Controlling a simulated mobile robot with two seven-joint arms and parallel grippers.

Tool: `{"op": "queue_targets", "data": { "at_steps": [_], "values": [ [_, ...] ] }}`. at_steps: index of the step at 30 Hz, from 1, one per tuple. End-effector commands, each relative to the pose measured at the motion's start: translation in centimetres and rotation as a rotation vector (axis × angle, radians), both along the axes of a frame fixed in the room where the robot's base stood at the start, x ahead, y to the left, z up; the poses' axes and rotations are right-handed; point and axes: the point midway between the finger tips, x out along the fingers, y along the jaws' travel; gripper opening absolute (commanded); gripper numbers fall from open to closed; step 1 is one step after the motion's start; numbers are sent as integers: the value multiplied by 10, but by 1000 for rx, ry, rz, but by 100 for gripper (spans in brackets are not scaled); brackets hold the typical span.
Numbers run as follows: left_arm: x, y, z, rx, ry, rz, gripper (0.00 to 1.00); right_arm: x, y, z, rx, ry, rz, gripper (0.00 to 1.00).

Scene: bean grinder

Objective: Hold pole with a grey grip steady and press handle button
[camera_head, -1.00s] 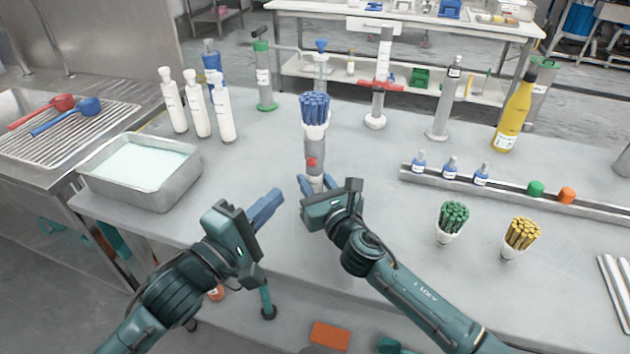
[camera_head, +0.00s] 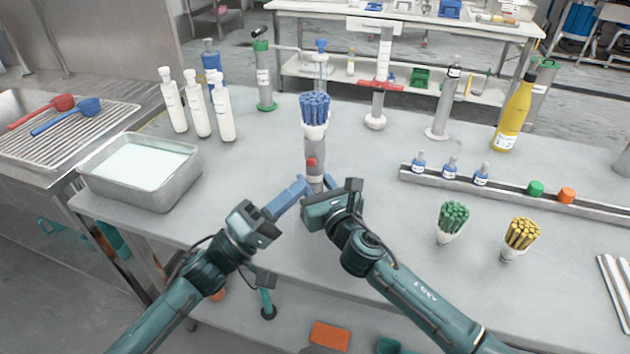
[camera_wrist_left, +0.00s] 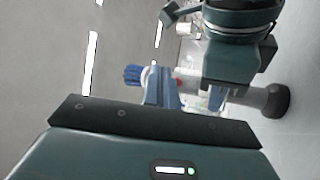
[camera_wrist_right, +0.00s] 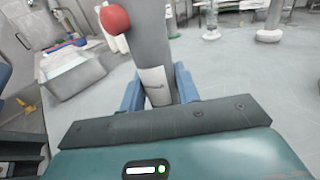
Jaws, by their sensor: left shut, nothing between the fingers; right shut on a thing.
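The grey pole (camera_head: 315,148) stands upright on the table, with a white cup of blue rods (camera_head: 314,107) on top. Its red button (camera_head: 311,162) faces the front left; it also shows in the right wrist view (camera_wrist_right: 114,19). My right gripper (camera_head: 318,184) is shut around the pole below the button, its blue fingers on either side of the pole in the right wrist view (camera_wrist_right: 158,88). My left gripper (camera_head: 303,184) is shut and empty, its tips just left of and below the button. In the left wrist view the left fingers (camera_wrist_left: 160,88) partly cover the pole.
A metal basin (camera_head: 140,170) and several white bottles (camera_head: 199,108) stand to the left. A cup of green rods (camera_head: 453,222), a cup of yellow rods (camera_head: 521,238) and a long rack (camera_head: 515,192) are on the right. The table's front edge lies below both grippers.

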Motion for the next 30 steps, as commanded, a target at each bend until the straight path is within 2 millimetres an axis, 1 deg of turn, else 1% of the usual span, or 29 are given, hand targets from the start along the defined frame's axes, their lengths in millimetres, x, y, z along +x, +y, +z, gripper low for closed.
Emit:
{"op": "queue_targets", "data": {
  "at_steps": [1, 6, 12, 30],
  "values": [
    [8, -2, 1, 0, -2, 1, 0, 0, 0, -1, -1, 2, 0, 5],
    [27, -7, 0, 0, 0, 0, 0, 0, 0, -1, -1, 2, 0, 5],
    [40, -10, 0, 0, 0, 1, 0, 0, 0, -1, -1, 2, 0, 5],
    [42, -11, 0, 0, 2, 1, 0, 0, 0, -1, -1, 2, 0, 5]
  ]
}}
